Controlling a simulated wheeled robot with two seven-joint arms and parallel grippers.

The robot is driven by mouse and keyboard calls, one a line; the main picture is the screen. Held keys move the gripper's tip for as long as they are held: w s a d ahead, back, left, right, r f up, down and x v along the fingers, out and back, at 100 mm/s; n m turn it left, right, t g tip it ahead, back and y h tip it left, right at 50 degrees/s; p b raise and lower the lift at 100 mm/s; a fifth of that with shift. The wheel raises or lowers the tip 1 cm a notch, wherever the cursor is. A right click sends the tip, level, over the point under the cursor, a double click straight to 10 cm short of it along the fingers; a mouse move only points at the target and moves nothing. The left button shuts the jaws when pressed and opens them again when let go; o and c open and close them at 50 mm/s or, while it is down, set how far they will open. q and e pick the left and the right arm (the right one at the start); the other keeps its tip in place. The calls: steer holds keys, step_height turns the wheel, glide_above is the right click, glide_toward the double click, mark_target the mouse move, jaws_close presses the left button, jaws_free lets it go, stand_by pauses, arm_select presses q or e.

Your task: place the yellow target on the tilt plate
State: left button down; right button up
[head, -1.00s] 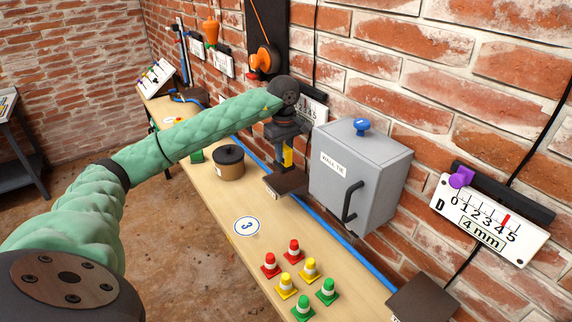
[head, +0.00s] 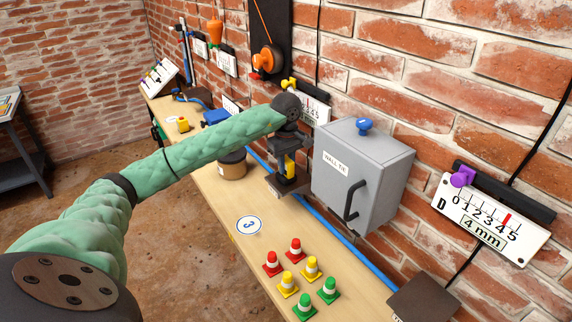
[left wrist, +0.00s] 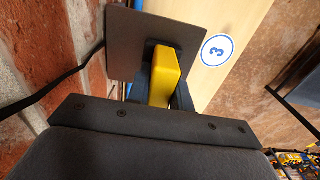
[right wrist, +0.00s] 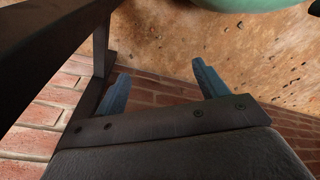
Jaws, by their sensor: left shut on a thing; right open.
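The yellow target (head: 290,166) is a yellow block held upright between the dark fingers of my left gripper (head: 287,172). In the left wrist view the yellow block (left wrist: 166,76) stands out between the two fingers over a dark square plate. The tilt plate, a small dark brown plate (head: 285,187), sticks out beside the grey cabinet, and the block's lower end is over it. I cannot tell whether the block touches the plate. My right gripper (right wrist: 160,88) is open and empty, seen only in the right wrist view, with brick wall and floor behind it.
A grey cabinet (head: 362,172) with a black handle stands just right of the plate. A round dark-lidded tub (head: 232,168) is to its left. Several red, yellow and green cones stand nearer on the wooden bench (head: 215,198). The bench around the number 3 disc (head: 249,225) is clear.

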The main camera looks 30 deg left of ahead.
arm_select(q)
steer(key=c, duration=1.3)
jaws_free()
steer(key=shift+f, duration=0.1)
steer(key=shift+o, duration=0.2)
arm_select(e)
steer(key=shift+w+a+r, duration=0.2)
steer(key=shift+w+r, duration=0.05)
steer(key=shift+r, duration=0.25)
arm_select(q)
steer(key=shift+r, duration=0.6)
step_height(320, 180, up, 9)
steer(key=b, duration=0.4)
steer(key=shift+r, duration=1.05)
arm_select(e)
steer(key=w+a+r, duration=0.1)
steer(key=r, duration=0.5)
steer(key=w+a+r, duration=0.1)
steer(key=w+r, duration=0.1)
steer(key=r, duration=0.5)
steer(key=shift+a, duration=0.3)
